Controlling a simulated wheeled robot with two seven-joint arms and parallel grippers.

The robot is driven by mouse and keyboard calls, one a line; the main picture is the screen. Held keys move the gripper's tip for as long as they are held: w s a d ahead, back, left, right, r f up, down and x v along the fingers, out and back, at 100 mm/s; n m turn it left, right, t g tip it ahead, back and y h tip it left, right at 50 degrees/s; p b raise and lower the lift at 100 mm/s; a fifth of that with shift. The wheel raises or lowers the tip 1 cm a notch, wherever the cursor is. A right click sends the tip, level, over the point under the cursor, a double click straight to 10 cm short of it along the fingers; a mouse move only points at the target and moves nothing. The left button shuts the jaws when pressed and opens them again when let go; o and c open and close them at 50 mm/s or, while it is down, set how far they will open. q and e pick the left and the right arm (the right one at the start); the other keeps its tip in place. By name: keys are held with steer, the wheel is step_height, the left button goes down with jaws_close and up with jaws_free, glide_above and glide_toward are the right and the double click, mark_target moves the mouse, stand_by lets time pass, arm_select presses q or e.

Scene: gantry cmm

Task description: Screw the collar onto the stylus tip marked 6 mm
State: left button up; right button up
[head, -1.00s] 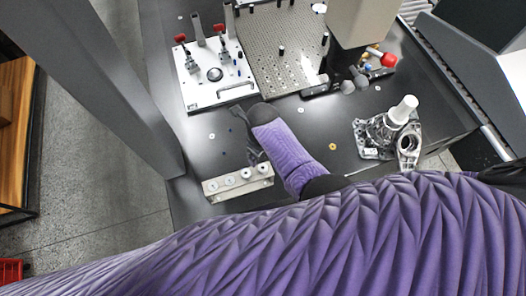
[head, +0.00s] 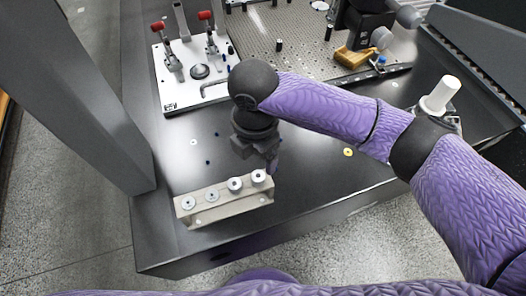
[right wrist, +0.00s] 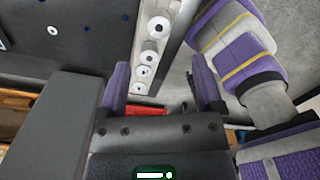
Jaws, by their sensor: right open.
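A pale rack (head: 228,207) stands near the front edge of the dark table. It holds a row of round white pieces, such as the rightmost one (head: 259,176) and the leftmost one (head: 187,202). The right two look raised, the left two flatter. Their markings are too small to read, so I cannot tell which is 6 mm or which is the collar. My right gripper (head: 270,163) is at the rack's right end, pointing down, open and empty. In the right wrist view its fingers (right wrist: 161,88) are apart, with the rack (right wrist: 138,42) beyond them. My left gripper is out of view.
A white fixture plate (head: 190,92) with red-handled clamps stands at the back left, beside a perforated plate (head: 290,30). A white cylinder (head: 441,95) stands at the right. A grey column (head: 90,100) rises at the left. Small washers lie on the table.

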mark_target(258, 176)
step_height(258, 176, down, 8)
steer(key=b, duration=0.3)
steer(key=shift+f, duration=0.25)
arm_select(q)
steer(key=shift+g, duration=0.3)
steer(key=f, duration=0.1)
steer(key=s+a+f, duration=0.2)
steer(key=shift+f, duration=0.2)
